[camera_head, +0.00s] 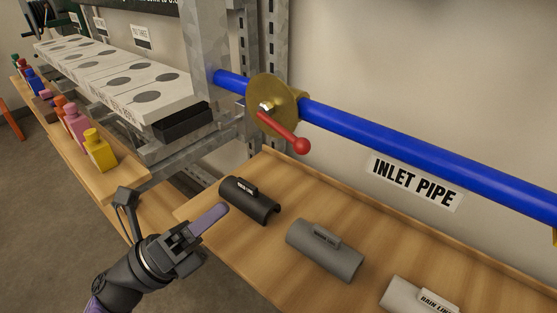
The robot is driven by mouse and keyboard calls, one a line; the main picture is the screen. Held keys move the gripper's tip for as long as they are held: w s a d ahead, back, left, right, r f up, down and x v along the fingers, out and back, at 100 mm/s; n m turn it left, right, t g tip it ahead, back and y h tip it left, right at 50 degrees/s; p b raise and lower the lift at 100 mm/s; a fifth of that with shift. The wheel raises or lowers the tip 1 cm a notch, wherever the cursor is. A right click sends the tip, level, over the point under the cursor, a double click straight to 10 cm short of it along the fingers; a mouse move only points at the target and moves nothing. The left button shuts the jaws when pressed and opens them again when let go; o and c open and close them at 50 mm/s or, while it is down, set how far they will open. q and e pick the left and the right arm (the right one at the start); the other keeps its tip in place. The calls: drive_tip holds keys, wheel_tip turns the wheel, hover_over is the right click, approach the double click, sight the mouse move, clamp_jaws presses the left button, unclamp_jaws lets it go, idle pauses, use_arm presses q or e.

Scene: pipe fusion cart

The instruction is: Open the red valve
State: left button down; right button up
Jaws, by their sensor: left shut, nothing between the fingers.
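The red valve handle (285,132) is a short lever with a round red knob at its lower right end. It is fixed to a brass valve body (271,104) on the blue inlet pipe (400,147) and points down and to the right, at an angle to the pipe. My left gripper (222,212) is low in the view, near the wooden shelf's left end. It is shut and empty, below and left of the handle and apart from it. My right gripper is not in view.
Dark and grey half-pipe pieces (325,249) lie on the wooden shelf (262,262) below the pipe. A metal post (203,50) stands left of the valve. Several coloured bottles (99,151) line a ledge at left. A black tray (182,123) sits beside the post.

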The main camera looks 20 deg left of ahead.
sight(281, 128)
use_arm(q)
drive_tip(key=p+x, duration=0.1)
drive_tip(key=x, duration=1)
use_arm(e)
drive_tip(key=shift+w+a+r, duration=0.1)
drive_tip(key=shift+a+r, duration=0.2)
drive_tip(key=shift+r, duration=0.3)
use_arm(q)
drive_tip(key=n+t+y+p, duration=0.1)
drive_tip(key=n, duration=0.1)
drive_tip(key=r+n+t+y+p, duration=0.1)
drive_tip(key=n, duration=0.1)
drive_tip(key=r+n+t+y+p, duration=0.1)
drive_tip(key=n, duration=0.1)
drive_tip(key=shift+s+d+t, duration=0.1)
drive_tip(key=shift+d+t, duration=0.2)
drive_tip(key=shift+d, duration=0.1)
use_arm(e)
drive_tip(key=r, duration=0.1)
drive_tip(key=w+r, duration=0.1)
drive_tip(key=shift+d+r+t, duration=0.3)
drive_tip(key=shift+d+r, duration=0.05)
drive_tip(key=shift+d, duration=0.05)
